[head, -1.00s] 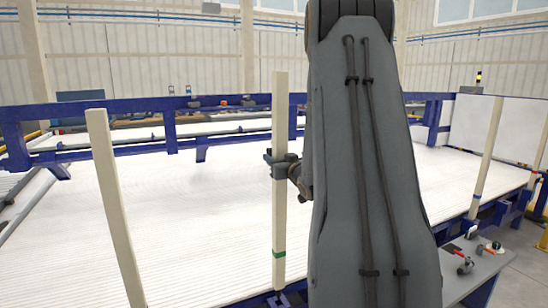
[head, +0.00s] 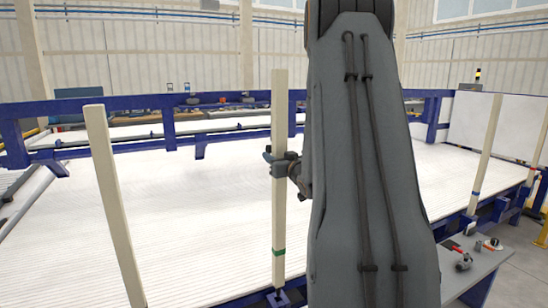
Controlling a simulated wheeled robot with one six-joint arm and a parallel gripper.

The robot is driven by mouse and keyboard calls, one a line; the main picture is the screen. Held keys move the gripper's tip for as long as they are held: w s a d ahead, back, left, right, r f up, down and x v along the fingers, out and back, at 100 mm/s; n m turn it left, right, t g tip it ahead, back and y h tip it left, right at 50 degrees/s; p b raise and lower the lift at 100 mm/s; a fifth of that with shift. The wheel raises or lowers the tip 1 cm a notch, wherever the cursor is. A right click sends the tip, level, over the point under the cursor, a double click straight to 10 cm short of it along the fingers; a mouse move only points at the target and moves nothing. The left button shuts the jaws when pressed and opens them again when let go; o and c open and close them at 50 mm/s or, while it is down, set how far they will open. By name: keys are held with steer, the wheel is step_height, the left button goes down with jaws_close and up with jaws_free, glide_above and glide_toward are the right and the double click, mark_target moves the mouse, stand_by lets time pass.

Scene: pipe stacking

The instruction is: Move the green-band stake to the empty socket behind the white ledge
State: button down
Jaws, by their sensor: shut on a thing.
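The green-band stake (head: 279,220) is a tall cream post standing upright in the middle of the head view. Its green band is near its lower end, just above a blue socket (head: 279,297) on the near frame edge. I cannot tell whether its foot is in or just over the socket. My gripper (head: 280,164) is shut around the stake at about mid-height, reaching in from the right. A white upright panel (head: 476,122) stands at the far right; I cannot tell if it is the white ledge. No empty socket shows clearly.
Another cream stake (head: 115,200) leans slightly at the left. A blue-band stake (head: 484,152) stands at the right. The blue frame (head: 185,127) runs behind the wide white ribbed bed (head: 180,215). A grey table (head: 478,275) with tools is at lower right.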

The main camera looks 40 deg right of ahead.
steer(key=shift+f+b, duration=0.3)
steer(key=shift+f, duration=0.05)
stand_by(0.8)
steer(key=shift+f+b, duration=0.55)
steer(key=shift+f, duration=0.45)
steer(key=shift+f+b, duration=0.75)
steer(key=shift+f, duration=0.5)
steer(key=shift+f+b, duration=0.8)
steer(key=shift+f, duration=0.3)
steer(key=c, duration=1.2)
jaws_free()
steer(key=shift+o, duration=0.4)
